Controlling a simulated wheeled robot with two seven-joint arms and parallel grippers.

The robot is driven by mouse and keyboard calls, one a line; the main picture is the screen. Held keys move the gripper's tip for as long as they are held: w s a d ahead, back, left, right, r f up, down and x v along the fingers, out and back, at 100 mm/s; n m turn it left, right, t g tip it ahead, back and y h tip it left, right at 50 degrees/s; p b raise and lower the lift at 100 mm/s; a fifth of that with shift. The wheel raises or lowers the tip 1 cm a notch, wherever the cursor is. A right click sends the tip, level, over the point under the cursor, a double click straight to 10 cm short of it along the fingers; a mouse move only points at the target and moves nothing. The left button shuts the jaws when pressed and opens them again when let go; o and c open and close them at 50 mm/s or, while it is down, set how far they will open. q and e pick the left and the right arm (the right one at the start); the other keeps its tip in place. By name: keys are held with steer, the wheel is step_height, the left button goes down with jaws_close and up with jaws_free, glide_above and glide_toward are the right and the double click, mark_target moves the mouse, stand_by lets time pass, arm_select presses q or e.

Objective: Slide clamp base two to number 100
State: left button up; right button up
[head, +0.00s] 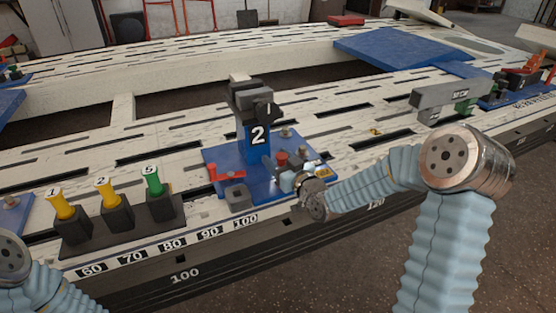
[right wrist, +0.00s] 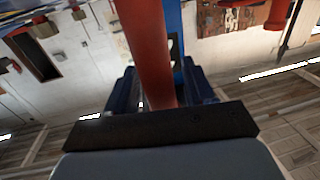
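The number 100 label (head: 246,221) lies on the bench edge just in front of the plate's left part. My right gripper (head: 288,178) is at the plate's right side, by the red knob. In the right wrist view a red bar (right wrist: 146,50) runs between its fingers (right wrist: 160,90); firm contact is unclear. My left gripper is out of view.
A dark holder (head: 120,225) with yellow and green handled pieces stands left of the base. A grey block (head: 447,96) and another blue clamp base (head: 505,93) are at the right. A blue panel (head: 400,48) lies at the back. The bench right of the plate has slots.

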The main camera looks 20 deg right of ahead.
steer(key=b+v, duration=0.5)
steer(key=v, duration=0.8)
steer(key=shift+s, duration=0.4)
